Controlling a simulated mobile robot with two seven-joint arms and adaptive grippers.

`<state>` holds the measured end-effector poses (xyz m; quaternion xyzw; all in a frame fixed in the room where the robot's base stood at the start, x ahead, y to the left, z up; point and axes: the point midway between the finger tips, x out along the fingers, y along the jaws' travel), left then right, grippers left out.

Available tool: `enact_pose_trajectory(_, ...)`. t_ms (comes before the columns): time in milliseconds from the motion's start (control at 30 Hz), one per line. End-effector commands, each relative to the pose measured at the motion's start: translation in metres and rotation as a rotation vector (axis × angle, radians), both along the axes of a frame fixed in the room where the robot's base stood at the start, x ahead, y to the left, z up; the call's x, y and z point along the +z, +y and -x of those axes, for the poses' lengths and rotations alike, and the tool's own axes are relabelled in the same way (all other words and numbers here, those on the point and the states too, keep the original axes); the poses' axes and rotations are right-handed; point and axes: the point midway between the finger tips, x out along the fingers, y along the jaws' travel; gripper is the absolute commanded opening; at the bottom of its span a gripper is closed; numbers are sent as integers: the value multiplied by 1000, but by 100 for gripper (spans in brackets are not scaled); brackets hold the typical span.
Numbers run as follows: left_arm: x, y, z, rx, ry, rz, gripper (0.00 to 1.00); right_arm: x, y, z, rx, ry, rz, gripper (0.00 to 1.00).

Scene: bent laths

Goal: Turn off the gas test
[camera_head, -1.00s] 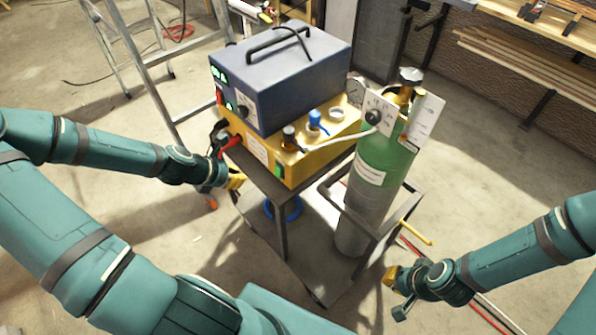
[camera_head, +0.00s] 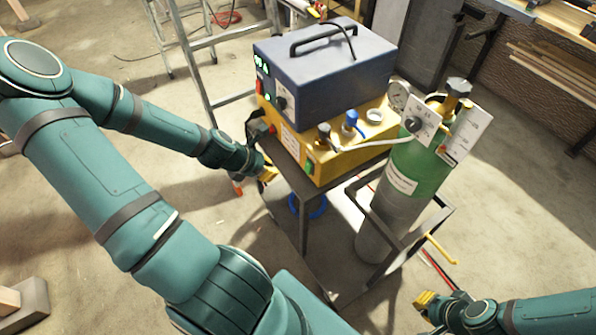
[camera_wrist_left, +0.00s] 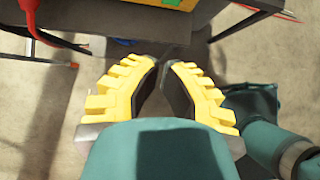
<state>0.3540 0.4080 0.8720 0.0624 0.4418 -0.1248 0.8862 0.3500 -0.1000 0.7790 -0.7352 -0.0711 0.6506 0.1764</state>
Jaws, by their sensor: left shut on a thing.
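The green and grey gas cylinder (camera_head: 386,223) stands upright at the cart's right side. A dark valve knob (camera_head: 459,87) tops it, with a round gauge (camera_head: 398,95) and a white plate with a black knob (camera_head: 414,124) beside it. A pale hose (camera_head: 370,143) runs to the yellow unit (camera_head: 345,163), which has a blue fitting (camera_head: 350,122) and a green part (camera_head: 309,168). My left gripper (camera_head: 268,172) is by the cart's left edge, away from the cylinder. In the left wrist view its fingers (camera_wrist_left: 163,64) are close together; what they grip is unclear. My right gripper (camera_head: 424,300) is low, right of the cart; its fingers are too small to judge.
A blue-grey box (camera_head: 325,65) with a handle sits on the yellow unit. The metal cart (camera_head: 290,172) has a yellow-ended bar (camera_head: 440,250) at right. A stepladder (camera_head: 190,60) stands behind left. A red cable (camera_wrist_left: 31,20) hangs near my left gripper.

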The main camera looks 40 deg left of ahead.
Motion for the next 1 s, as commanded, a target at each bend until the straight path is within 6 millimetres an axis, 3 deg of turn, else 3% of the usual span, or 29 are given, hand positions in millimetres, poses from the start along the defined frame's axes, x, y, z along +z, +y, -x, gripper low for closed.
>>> enact_pose_trajectory(533, -76, -17, -54, -6, -2, 1, 0, -45, 0, 3, 9, 6, -1, 0)
enact_pose_trajectory(800, -76, -24, -81, -4, -1, -1, 0, -50, 0, 1, 8, 1, 0, 0)
enact_pose_trajectory(1000, -77, -26, -89, -2, 0, 0, 0, -52, 0, 0, 8, 0, 0, 0)
